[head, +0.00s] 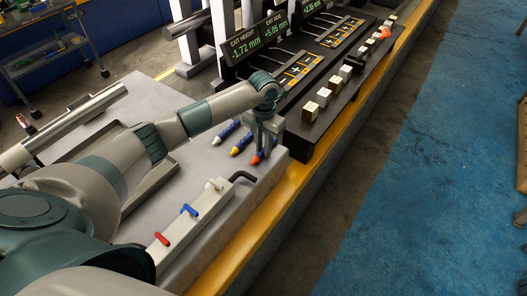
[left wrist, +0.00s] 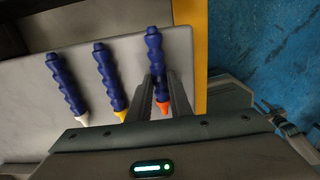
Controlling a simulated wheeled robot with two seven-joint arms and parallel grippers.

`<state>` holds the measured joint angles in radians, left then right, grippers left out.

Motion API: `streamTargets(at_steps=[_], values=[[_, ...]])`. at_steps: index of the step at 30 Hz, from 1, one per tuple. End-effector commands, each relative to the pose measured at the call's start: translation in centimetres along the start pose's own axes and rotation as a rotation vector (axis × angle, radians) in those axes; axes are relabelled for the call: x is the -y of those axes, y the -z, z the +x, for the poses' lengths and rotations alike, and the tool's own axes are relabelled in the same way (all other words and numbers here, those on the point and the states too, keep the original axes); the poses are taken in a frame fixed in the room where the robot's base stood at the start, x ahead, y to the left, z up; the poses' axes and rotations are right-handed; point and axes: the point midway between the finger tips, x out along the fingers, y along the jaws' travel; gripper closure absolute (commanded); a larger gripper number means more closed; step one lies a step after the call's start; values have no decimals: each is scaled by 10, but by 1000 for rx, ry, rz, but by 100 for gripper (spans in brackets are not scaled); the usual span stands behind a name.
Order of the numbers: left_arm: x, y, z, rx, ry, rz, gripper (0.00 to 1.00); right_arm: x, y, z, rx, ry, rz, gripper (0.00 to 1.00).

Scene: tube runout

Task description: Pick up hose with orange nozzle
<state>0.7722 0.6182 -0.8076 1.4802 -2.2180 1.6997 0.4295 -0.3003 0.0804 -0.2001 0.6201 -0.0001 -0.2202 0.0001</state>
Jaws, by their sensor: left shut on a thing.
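The hose with the orange nozzle (left wrist: 156,62) is a blue segmented hose at the right of a row in the left wrist view. Its orange tip shows at the lower end. In the head view the orange nozzle (head: 256,158) shows under my left gripper (head: 264,148), and the rest of that hose is largely hidden. My left gripper (left wrist: 160,92) is shut on this hose, with a finger on either side of it. A hose with a yellow nozzle (head: 240,145) and a hose with a white nozzle (head: 226,132) lie beside it. My right gripper is not in view.
A light bar with red and blue valve handles (head: 189,210) stands in front of the hoses. A black bent pipe (head: 243,176) is close to the gripper. A dark control panel (head: 305,85) with several knobs lies behind. The yellow edge (head: 262,222) borders the bench at the right.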

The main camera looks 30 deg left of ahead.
Motion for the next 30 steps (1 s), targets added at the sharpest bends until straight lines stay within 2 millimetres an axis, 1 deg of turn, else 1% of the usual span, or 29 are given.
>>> streamTargets(at_steps=[7, 11, 14, 18, 19, 23, 30], values=[[0, 0, -1, 0, 0, 0, 100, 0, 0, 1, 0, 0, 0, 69], [0, -1, -7, 2, -1, 0, 100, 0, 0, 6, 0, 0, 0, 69], [-1, -1, -16, 3, -2, 0, 100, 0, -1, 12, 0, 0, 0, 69], [0, -1, -37, 5, -1, 1, 100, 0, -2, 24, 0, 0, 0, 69], [-2, 2, -41, 4, -2, 1, 100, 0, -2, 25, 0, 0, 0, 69], [-8, 23, -51, 2, -3, 1, 100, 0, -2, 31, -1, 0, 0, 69], [-21, 67, -78, 3, -3, 1, 100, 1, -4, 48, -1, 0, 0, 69]])
